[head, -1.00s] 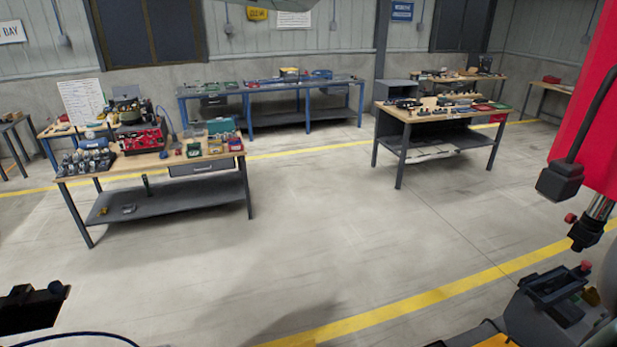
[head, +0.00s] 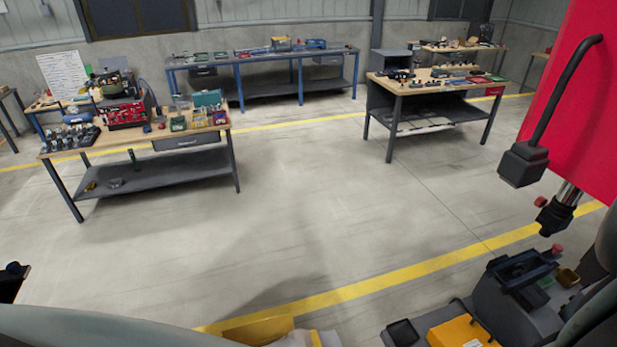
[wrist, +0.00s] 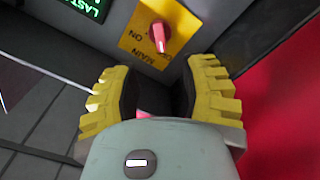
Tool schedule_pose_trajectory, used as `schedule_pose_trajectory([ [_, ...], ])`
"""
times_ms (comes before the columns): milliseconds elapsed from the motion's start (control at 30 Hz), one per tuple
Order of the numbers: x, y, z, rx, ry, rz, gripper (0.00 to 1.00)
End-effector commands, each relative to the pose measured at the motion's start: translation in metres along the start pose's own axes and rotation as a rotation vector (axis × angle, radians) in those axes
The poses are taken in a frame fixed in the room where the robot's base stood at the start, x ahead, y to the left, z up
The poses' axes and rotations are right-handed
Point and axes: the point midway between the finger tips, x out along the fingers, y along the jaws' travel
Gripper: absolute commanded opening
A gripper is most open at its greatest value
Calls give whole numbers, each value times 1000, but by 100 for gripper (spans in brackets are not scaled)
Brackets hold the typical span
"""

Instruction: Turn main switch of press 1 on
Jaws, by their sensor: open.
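In the wrist view, the main switch is a red knob (wrist: 157,35) on a yellow plate (wrist: 184,22) marked MAIN and ON, set on a grey panel. The plate appears tilted in the picture, and I cannot tell which position the knob is in. My gripper (wrist: 157,68) has two ribbed yellow fingers, spread apart and empty. The knob lies beyond the fingertips, roughly in line with the gap between them, and looks clear of both. The head view does not show the gripper or the switch plainly.
A green-lettered display (wrist: 88,8) is left of the plate, and a red surface (wrist: 285,110) lies to the right. In the head view, a red panel (head: 585,100) and a grey machine (head: 515,305) are at right. Workbenches (head: 190,140) stand beyond open floor with a yellow line.

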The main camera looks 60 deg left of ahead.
Motion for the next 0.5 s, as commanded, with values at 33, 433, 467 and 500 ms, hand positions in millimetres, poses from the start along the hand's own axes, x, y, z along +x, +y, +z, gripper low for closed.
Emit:
schedule_pose_trajectory([
  [33, 8, 0, -1, 1, 1, -4, 44],
  [433, 62, 0, -2, 1, 4, -1, 44],
  [467, 66, 0, -2, 0, 4, -1, 44],
  [500, 70, 0, -2, 0, 4, -2, 44],
])
